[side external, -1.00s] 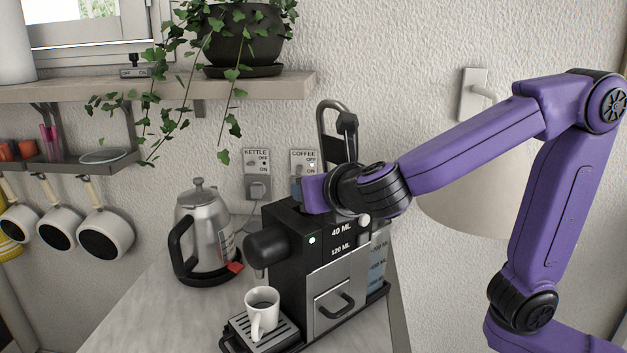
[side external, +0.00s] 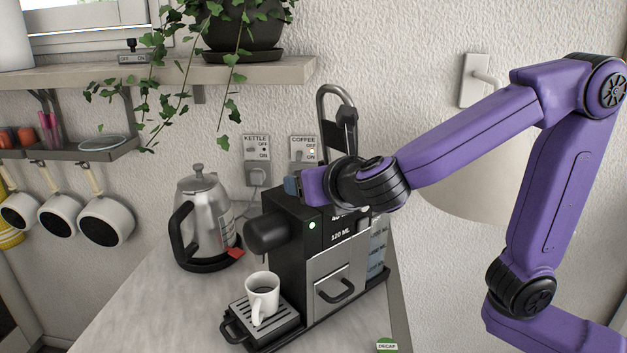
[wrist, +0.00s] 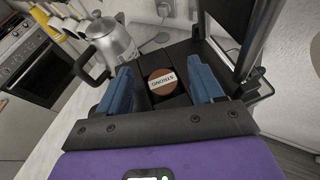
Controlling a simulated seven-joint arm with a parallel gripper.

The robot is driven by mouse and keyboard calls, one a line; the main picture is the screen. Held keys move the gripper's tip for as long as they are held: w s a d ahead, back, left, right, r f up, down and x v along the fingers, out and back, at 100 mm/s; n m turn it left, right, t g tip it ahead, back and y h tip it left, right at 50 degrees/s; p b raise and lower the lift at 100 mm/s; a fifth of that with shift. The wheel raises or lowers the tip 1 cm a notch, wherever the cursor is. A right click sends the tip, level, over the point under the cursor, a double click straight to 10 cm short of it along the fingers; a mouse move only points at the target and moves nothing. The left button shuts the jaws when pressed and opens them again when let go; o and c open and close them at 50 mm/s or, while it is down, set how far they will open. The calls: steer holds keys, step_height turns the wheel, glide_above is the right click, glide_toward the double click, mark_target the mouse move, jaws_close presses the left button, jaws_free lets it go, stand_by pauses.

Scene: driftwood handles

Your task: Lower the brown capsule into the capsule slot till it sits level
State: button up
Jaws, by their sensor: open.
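The brown capsule (wrist: 161,83), a round disc with a white STRONG label, shows in the wrist view at the capsule slot in the top of the black coffee machine (wrist: 182,52). I cannot tell whether it sits fully level. My gripper (wrist: 161,88) is open, with one blue finger on each side of the capsule and a gap to each. In the side external view, my gripper is over the machine top (side external: 277,205), and the capsule and slot are hidden.
A steel kettle (side external: 205,215) stands left of the machine. A white cup (side external: 262,296) is on the drip tray. The raised machine lever (side external: 336,108) stands close behind my wrist. A green DECAF capsule (side external: 388,346) lies at the bottom edge.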

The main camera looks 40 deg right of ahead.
steer(key=v, duration=1.7)
steer(key=shift+s+r, duration=0.15)
steer(key=s+d+f+m+g+y, duration=0.1)
steer(key=s+d+f+m+g, duration=0.1)
steer(key=d+f+m+g, duration=0.55)
steer(key=s+d+f+m+g, duration=0.2)
steer(key=d+f+m, duration=0.3)
steer(key=f, duration=0.5)
steer(key=s+d+f+m+g+y, duration=0.3)
steer(key=s+f+m, duration=0.1)
steer(key=s+m, duration=0.3)
steer(key=shift+d+f+m, duration=0.25)
steer(key=shift+f+m, duration=0.15)
steer(key=shift+m, duration=0.05)
steer(key=shift+g, duration=0.25)
